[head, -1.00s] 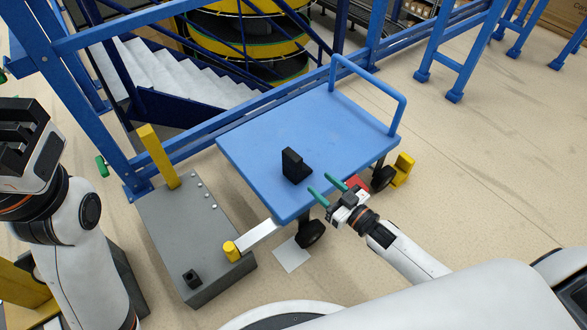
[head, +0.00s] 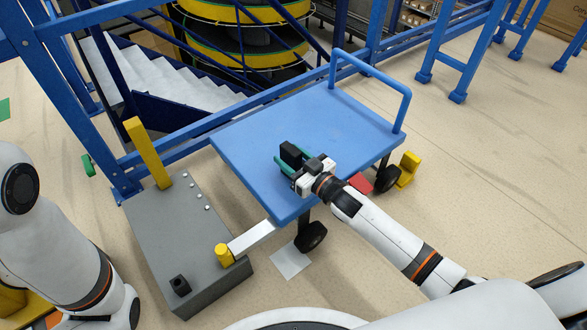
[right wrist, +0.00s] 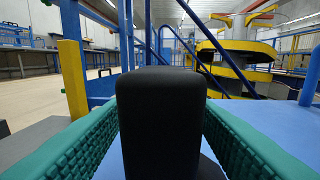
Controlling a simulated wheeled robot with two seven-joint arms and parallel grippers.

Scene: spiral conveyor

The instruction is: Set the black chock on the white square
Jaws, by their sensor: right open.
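The black chock (head: 291,152) stands on the blue cart top (head: 340,119), near its front edge. My right gripper (head: 285,165) is open, with its green fingers at the chock. In the right wrist view the chock (right wrist: 160,115) stands upright between the two green fingers (right wrist: 160,140), with one finger on each side; whether they touch it I cannot tell. The white square (head: 292,261) lies on the floor beside the cart's front wheel. The left arm shows at the left edge, but its gripper is out of view.
A grey platform (head: 182,240) with a yellow post (head: 149,153) and a short yellow stub (head: 224,254) stands left of the cart. A metal bar (head: 251,238) runs from the stub to the cart. A red item (head: 361,182) shows by the rear wheel.

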